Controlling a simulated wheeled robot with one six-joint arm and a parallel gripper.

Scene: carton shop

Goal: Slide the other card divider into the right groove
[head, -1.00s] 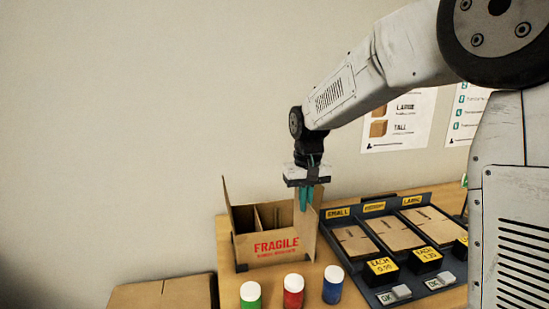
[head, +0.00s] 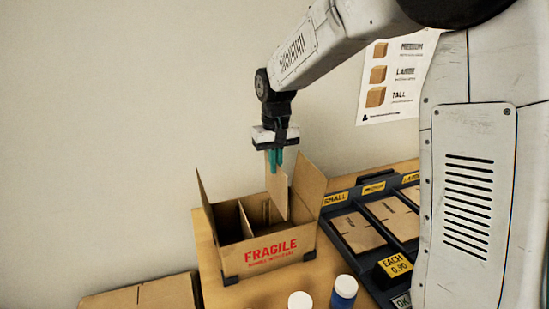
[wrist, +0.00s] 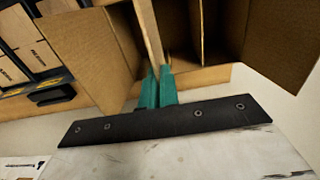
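My gripper (head: 276,162), with green fingertips, is above the open carton. It is shut on a thin brown card divider (head: 277,190), which hangs upright; in the wrist view the divider (wrist: 149,35) runs between the fingertips (wrist: 159,86). The divider's lower part is at the carton's opening; whether it sits in a groove cannot be told. The carton (head: 268,252), marked FRAGILE, stands on the table with its flaps up. Another divider (head: 245,220) stands inside it, toward the left; it also shows in the wrist view (wrist: 196,30).
A dark tray (head: 372,268) with flat cartons and price labels lies right of the carton. A white-capped bottle (head: 344,292) and another white cap (head: 300,301) are in front. A closed brown box (head: 140,294) is at the lower left.

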